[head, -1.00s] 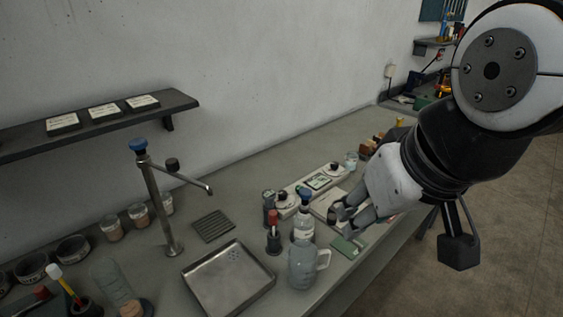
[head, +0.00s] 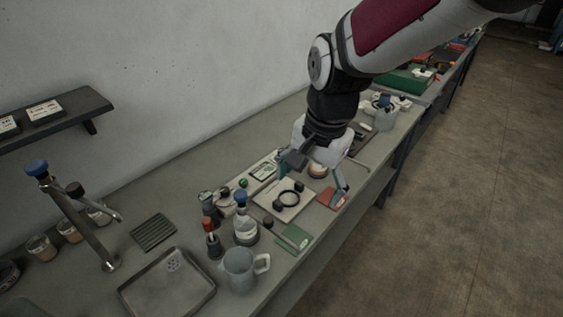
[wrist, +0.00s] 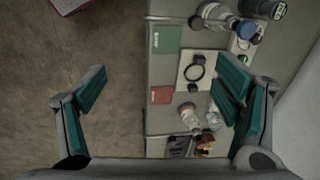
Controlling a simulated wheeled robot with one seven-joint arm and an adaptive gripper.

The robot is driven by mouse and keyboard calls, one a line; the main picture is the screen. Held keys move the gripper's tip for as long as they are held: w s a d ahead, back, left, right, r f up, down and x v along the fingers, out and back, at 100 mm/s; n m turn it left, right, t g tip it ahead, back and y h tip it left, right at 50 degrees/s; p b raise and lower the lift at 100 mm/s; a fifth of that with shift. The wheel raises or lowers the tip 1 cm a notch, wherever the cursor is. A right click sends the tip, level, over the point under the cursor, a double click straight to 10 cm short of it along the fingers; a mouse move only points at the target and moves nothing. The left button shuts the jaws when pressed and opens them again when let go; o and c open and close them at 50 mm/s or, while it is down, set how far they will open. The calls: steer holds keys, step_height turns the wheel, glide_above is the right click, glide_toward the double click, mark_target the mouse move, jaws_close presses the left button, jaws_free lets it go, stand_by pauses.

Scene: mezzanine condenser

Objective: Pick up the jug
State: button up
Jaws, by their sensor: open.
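A grey translucent jug (head: 240,270) with a side handle stands upright at the bench's front edge in the head view, right of the metal tray. I cannot make it out in the wrist view. My gripper (head: 312,182) points down over the bench, farther along it than the jug and apart from it. Its two fingers are spread wide and empty; the wrist view shows the gap between them (wrist: 163,90). Below the gripper are a pale square plate with a black ring (head: 289,199) and a red card (head: 333,198).
A blue-capped bottle (head: 246,230) and a red-topped dropper bottle (head: 213,244) stand close behind the jug. A green card (head: 294,237) lies to its right. The metal tray (head: 172,287) and a tap (head: 80,220) are left. Open floor (head: 440,210) lies right of the bench.

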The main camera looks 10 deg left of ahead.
steer(key=s+a+f+m+g+h+p, duration=0.1)
steer(key=s+a+f, duration=0.2)
steer(key=a+f, duration=0.35)
steer(key=s+a+f+m+p, duration=0.1)
steer(key=s+a+f, duration=0.2)
steer(key=a+f, duration=0.3)
steer(key=b, duration=0.4)
glide_toward(243, 260)
steer(key=s, duration=0.1)
steer(key=s+d+f, duration=0.1)
steer(key=shift+s+d, duration=0.1)
steer(key=shift+s, duration=0.15)
steer(key=f+b, duration=0.4)
steer(key=f, duration=0.1)
steer(key=shift+w, duration=0.3)
steer(key=shift+f+b, duration=0.5)
steer(key=shift+b, duration=0.1)
steer(key=shift+s, duration=0.15)
steer(key=shift+c, duration=0.5)
steer(key=c, duration=1.2)
